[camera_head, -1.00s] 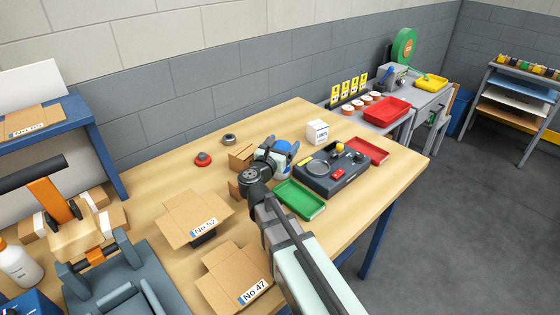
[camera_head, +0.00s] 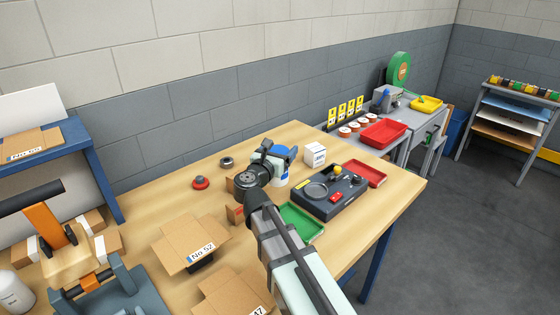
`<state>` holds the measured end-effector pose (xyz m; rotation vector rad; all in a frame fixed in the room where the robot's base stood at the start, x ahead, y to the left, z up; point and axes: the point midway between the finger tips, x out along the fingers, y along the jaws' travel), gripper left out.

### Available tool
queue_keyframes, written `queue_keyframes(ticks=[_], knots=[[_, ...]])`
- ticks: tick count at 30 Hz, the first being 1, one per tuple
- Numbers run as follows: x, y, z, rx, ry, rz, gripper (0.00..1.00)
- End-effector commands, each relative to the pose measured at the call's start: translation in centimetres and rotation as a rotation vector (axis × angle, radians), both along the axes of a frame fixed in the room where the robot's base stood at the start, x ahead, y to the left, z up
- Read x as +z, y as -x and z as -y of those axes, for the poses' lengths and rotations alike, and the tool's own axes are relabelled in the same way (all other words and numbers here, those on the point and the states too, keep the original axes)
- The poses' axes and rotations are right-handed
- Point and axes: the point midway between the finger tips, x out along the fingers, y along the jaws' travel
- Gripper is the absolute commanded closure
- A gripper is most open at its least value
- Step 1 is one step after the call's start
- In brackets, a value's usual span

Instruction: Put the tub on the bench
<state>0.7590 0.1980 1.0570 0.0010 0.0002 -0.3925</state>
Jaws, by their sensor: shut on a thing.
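The tub looks upright. I cannot tell whether its base touches the bench top or hangs just above it.
An open carton (camera_head: 190,242) is front left. Bare wood lies behind and left of the red-and-grey knob (camera_head: 200,182).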

Motion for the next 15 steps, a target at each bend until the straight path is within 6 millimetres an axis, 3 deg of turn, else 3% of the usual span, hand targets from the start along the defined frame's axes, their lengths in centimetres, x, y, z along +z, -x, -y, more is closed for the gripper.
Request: queue_keyframes(ticks=[6, 15], knots=[[2.3, 0.0, 0.0, 0.0, 0.0, 0.001, 0.85], [3.2, 0.0, -0.1, 0.001, 0.001, 0.001, 0.85]])
